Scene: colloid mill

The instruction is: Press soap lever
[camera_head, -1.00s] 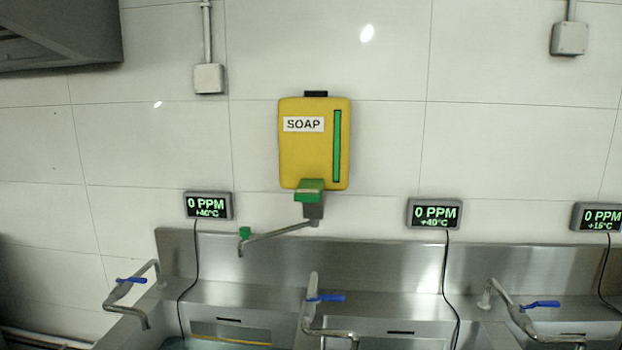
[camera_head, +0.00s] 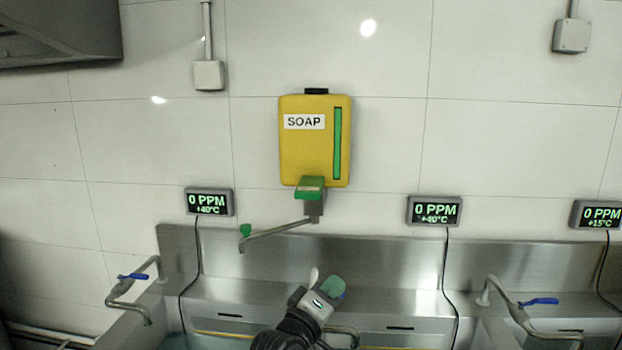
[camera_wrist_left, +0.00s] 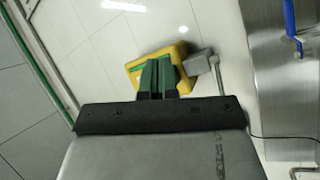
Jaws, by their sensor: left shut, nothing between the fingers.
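The yellow soap dispenser (camera_head: 305,150), labelled SOAP, hangs on the tiled wall in the head view. A green lever piece (camera_head: 310,187) sits at its lower edge, above a grey block and a thin spout arm (camera_head: 278,229) that reaches left. A small green knob (camera_head: 245,230) is near the spout's end. My left gripper (camera_head: 333,286), with green fingertips, is below the dispenser, apart from it, and shut on nothing. In the left wrist view the shut fingers (camera_wrist_left: 158,76) hide part of the yellow dispenser (camera_wrist_left: 136,68). My right gripper is not in view.
Steel sinks with a backsplash (camera_head: 390,262) run along the wall. A left faucet (camera_head: 133,292) and a right faucet (camera_head: 515,312) have blue handles. My arm partly hides the middle faucet (camera_head: 345,331). Display boxes (camera_head: 434,210) stand beside the dispenser.

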